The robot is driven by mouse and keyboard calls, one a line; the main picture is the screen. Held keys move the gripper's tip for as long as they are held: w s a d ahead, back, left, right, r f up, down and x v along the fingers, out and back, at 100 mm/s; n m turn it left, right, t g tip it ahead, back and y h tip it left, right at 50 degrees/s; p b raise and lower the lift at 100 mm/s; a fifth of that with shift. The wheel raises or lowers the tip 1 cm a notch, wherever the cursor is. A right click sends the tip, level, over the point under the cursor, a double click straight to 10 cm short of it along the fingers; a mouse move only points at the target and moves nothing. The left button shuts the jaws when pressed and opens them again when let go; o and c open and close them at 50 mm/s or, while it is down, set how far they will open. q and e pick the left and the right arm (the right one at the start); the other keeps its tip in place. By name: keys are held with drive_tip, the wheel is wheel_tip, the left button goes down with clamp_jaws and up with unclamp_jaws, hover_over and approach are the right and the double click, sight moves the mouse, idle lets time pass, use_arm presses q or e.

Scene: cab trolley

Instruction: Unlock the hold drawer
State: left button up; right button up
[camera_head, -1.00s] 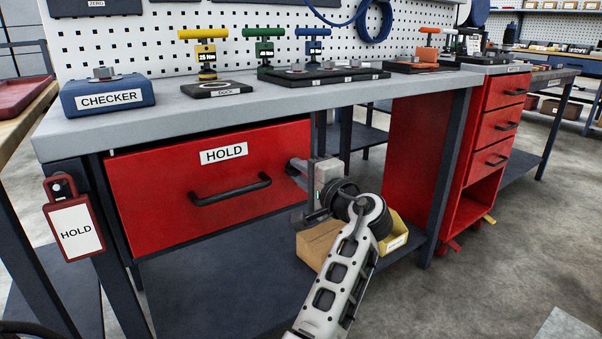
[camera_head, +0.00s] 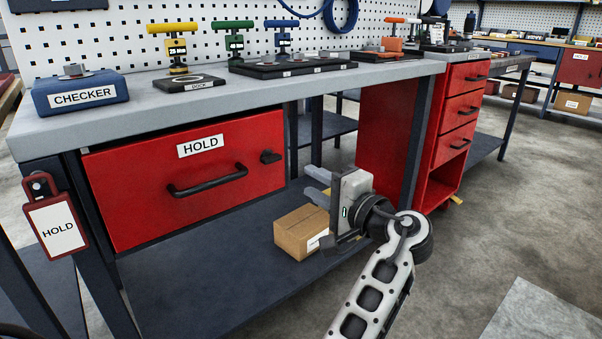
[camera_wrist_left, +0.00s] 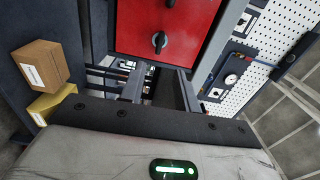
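The red hold drawer (camera_head: 130,195) is shut under the bench, with a HOLD label and a black bar handle (camera_head: 208,181). A small black knob (camera_head: 270,157) sits at its upper right and looks turned roughly level. The drawer (camera_wrist_left: 185,18) and knob (camera_wrist_left: 160,42) also show in the left wrist view, beyond the fingers. My left gripper (camera_head: 319,185) is open and empty, to the right of the knob and slightly lower, apart from it. Its two fingers (camera_wrist_left: 160,88) stand apart in the left wrist view. My right gripper is not in view.
A cardboard box (camera_head: 301,232) sits on the lower shelf near my gripper. A red HOLD tag (camera_head: 55,226) hangs at the bench's left leg. The blue CHECKER box (camera_head: 80,94) and several coloured-handled tools stand on the bench top. Floor on the right is clear.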

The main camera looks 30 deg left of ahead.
use_arm(q)
drive_tip(key=shift+v, duration=1.6)
